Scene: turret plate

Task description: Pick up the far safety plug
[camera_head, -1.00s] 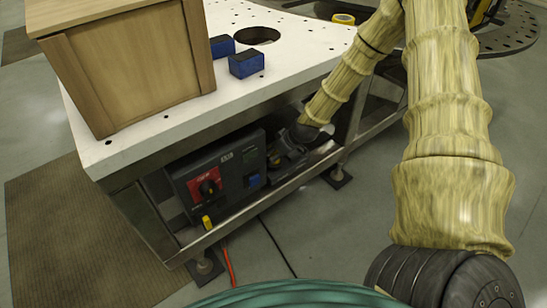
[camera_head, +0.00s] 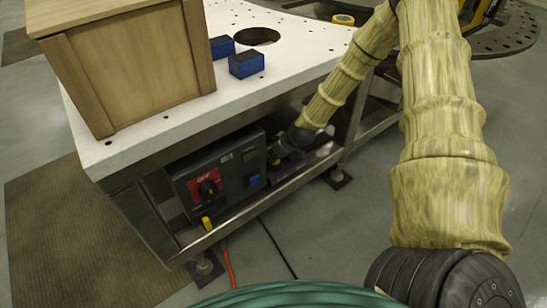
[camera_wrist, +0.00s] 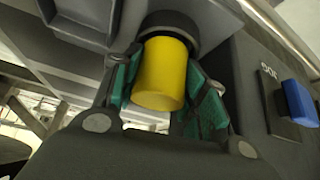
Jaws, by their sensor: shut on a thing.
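The far safety plug (camera_wrist: 160,75) is a yellow cylinder, large in the wrist view. Its upper end meets a round black collar (camera_wrist: 168,25) beside the dark control box. My gripper (camera_wrist: 165,100) has its green-padded fingers on both sides of the plug, shut on it. In the head view my gripper (camera_head: 277,158) is under the white table at the right end of the control box (camera_head: 222,178), and the plug is mostly hidden there. Another yellow plug (camera_head: 207,222) shows at the box's lower left front.
The box has a red switch panel (camera_head: 205,187) and a blue button (camera_head: 254,181). The white tabletop (camera_head: 150,130) overhangs it, and a metal rail (camera_head: 240,216) runs in front. A wooden crate (camera_head: 135,70) and two blue blocks stand on top.

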